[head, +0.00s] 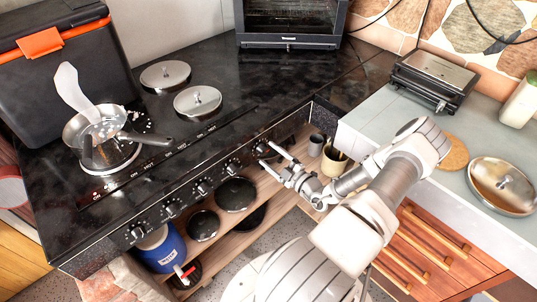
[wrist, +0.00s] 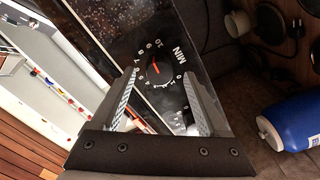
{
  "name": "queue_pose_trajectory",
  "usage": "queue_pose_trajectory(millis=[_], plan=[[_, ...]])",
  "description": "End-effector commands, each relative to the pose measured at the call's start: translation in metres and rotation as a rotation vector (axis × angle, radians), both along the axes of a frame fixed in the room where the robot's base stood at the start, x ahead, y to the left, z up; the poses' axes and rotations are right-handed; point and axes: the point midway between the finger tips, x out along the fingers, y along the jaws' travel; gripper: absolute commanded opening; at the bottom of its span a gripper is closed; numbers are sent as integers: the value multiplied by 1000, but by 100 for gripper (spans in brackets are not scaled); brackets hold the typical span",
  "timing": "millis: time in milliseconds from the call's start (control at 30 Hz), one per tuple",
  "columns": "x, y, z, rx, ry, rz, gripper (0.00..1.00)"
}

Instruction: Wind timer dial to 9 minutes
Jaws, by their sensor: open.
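The timer dial (wrist: 163,67) is a dark round knob with a red mark, on the black stove front in the wrist view. White numerals and the word MIN surround it. The red mark lies on the dial's left part; which numeral it points to is too small to tell. In the head view the dial (head: 261,149) is at the right end of the knob row, beside the fingertips. My gripper (head: 268,155) is open and empty in front of the panel. In the wrist view its fingers (wrist: 160,76) stand on either side of the dial; contact cannot be seen.
Several other knobs (head: 203,188) line the stove front (head: 110,240) to the left. A pan (head: 88,130) sits on a burner. Below is an open shelf with dark pans (head: 236,194), a blue container (head: 160,248) and cups (head: 316,145). A grey counter (head: 385,125) is at right.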

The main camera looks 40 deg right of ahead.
Motion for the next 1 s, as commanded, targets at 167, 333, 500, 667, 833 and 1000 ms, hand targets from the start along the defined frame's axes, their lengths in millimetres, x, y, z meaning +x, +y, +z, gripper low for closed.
queue_pose_trajectory(millis=[167,333,500,667,833,1000], plan=[[-38,-4,-1,1,2,-5,78],[-81,-8,-1,0,2,-6,78],[-120,-11,-1,-1,1,-5,78],[-146,-12,0,1,1,-3,78],[-159,-13,0,1,0,-2,78],[-161,-13,0,1,0,-1,78]])
